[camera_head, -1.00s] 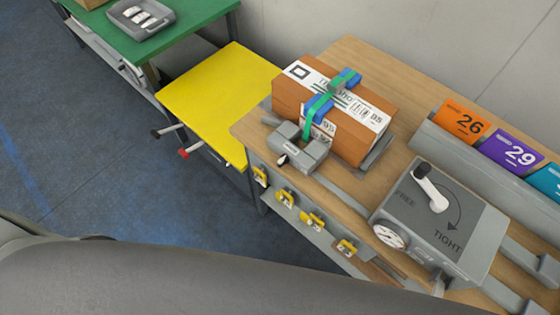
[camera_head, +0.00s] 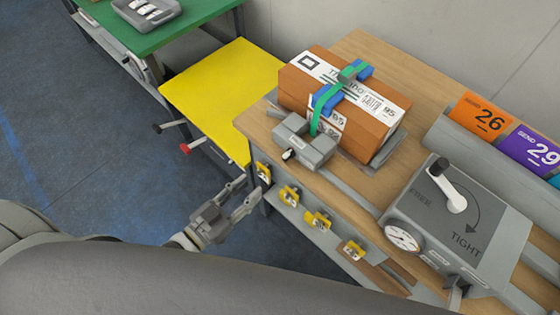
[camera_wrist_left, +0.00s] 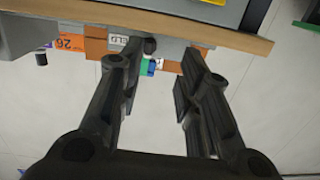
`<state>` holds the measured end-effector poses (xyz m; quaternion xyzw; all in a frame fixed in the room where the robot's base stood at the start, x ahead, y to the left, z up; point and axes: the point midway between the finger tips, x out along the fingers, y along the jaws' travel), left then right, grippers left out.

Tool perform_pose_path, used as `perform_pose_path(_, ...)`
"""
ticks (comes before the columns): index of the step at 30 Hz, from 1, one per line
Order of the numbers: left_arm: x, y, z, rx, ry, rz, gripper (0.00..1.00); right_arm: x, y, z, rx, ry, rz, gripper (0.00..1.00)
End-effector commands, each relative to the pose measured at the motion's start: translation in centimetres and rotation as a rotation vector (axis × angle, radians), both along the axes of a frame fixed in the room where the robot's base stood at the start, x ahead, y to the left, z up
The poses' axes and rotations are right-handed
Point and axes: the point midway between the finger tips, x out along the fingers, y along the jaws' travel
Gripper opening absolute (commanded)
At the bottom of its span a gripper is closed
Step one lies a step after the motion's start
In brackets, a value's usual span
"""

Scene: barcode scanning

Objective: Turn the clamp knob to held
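A grey clamp block (camera_head: 305,143) sits at the front edge of the wooden bench, against a strapped brown box (camera_head: 340,105). Its small dark clamp knob (camera_head: 287,155) with a pale tip sticks out at the front. In the left wrist view the dark knob (camera_wrist_left: 150,46) shows beside a white label ending in "ELD", beyond and between my fingers. My left gripper (camera_head: 250,192) is open and empty, in front of the bench and lower left of the knob, apart from it. It also shows in the left wrist view (camera_wrist_left: 153,75). My right gripper is not seen.
Yellow tags (camera_head: 289,195) hang along the bench front. A grey FREE/TIGHT box (camera_head: 450,225) with a white-handled crank stands right. A yellow table (camera_head: 215,90) with black and red levers stands left. Floor is clear left of my gripper.

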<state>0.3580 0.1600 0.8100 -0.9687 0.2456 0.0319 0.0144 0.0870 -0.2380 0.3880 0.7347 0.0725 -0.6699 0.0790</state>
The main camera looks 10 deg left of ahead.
Motion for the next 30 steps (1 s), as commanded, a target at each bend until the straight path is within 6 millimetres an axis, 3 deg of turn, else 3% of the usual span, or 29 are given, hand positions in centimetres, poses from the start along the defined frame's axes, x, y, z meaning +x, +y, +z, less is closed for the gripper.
perform_pose_path(3,-0.3,-0.8,2.3,-0.037,-0.044,-0.024,0.32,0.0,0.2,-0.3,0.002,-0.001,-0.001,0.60)
perform_pose_path(6,-0.1,-1.2,3.0,-0.048,-0.057,-0.028,0.32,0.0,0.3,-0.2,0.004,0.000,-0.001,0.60)
perform_pose_path(11,1.4,-1.9,3.1,-0.046,-0.059,-0.027,0.32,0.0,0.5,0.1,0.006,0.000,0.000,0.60)
perform_pose_path(24,7.6,-5.5,3.0,-0.045,-0.057,-0.027,0.32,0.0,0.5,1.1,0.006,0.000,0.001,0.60)
perform_pose_path(30,8.8,-6.3,2.9,-0.044,-0.054,-0.027,0.32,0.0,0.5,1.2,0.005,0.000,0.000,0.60)
